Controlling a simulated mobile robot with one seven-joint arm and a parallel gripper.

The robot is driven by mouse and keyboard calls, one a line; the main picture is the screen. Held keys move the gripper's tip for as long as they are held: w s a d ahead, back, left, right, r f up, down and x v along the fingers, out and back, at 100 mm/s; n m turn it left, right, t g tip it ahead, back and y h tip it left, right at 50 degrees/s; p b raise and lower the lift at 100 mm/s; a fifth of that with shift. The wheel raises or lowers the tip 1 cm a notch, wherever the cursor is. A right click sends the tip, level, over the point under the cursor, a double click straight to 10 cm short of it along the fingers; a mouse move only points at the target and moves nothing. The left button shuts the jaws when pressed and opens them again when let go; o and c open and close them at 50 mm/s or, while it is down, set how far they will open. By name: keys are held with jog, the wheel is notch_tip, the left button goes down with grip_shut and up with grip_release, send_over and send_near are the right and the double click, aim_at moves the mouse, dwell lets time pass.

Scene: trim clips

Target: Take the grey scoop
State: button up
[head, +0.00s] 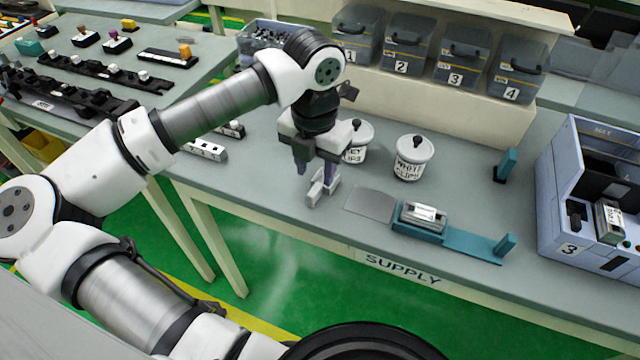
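A small light grey piece, which looks like the grey scoop (315,195), is at the front edge of the supply table, left of a flat grey plate. My gripper (317,177) points down right over it. The two fingers are spread apart, with the upper part of the scoop between or just in front of them. The left fingertip looks clear of the scoop; the right one overlaps it in the picture, so contact there cannot be told. A white lidded tub (357,153), its label partly hidden by my gripper, stands just behind.
A tub labelled white clips (409,170) stands to the right. A teal fixture (470,244) holding a silver part lies along the front edge. Numbered bins (403,45) line the back, and a blue-grey machine (565,190) stands at right.

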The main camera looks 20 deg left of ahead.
aim_at(314, 190)
jog(key=shift+s+f+p, duration=0.1)
jog(key=shift+f+p, duration=1.15)
jog(key=shift+f, duration=2)
jog(key=shift+a, duration=0.1)
grip_shut()
